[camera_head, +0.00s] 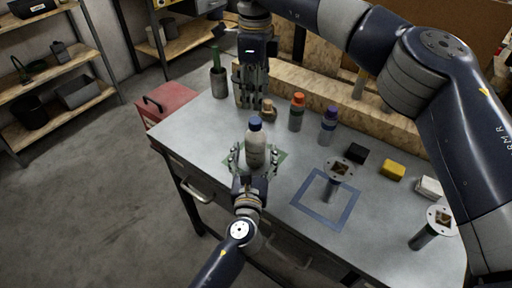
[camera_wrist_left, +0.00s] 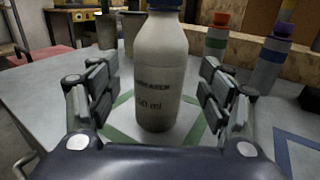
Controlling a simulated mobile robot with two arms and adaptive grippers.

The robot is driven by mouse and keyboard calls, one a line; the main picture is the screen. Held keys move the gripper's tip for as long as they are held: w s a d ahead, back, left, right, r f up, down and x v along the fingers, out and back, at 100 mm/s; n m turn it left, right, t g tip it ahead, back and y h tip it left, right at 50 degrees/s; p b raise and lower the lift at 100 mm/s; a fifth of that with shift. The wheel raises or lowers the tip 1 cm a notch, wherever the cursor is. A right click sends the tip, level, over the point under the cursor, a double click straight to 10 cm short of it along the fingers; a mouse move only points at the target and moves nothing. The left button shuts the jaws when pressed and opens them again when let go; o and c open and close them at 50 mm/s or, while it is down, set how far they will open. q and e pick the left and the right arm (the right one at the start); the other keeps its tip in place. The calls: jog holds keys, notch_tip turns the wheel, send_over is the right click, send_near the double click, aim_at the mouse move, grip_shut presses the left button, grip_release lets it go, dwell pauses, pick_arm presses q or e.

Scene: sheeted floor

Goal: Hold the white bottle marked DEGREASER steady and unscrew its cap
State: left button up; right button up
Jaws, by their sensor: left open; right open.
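The white bottle with the blue cap (camera_head: 255,148) stands upright on the green-outlined square of the table. In the left wrist view the bottle (camera_wrist_left: 160,75) shows blurred dark lettering, and only the lower edge of its blue cap is in frame. My left gripper (camera_head: 255,162) is open with its fingers on either side of the bottle; in the wrist view gaps show between the fingers (camera_wrist_left: 160,112) and the bottle. My right gripper (camera_head: 254,103) is open, pointing down behind the bottle, above the table's back part near a small tan-topped container (camera_head: 268,110).
An orange-capped bottle (camera_head: 297,112) and a purple-capped bottle (camera_head: 328,125) stand to the right. Beyond are a black block (camera_head: 356,153), a yellow block (camera_head: 393,170) and a flanged post (camera_head: 338,174) by a blue-outlined square (camera_head: 322,211). A dark cup (camera_head: 219,83) stands back left.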

aim_at(255, 151)
pick_arm(q)
jog(key=w, duration=0.3)
jog(key=shift+d, duration=0.2)
pick_arm(e)
jog(key=shift+w+f, duration=0.1)
jog(key=shift+w, duration=0.05)
pick_arm(q)
jog(key=shift+w, duration=0.45)
pick_arm(e)
jog(key=shift+s+a, duration=0.1)
jog(key=shift+s, duration=0.1)
pick_arm(q)
jog(key=shift+w, duration=0.1)
jog(key=shift+c, duration=0.4)
pick_arm(e)
jog(key=shift+w, duration=0.1)
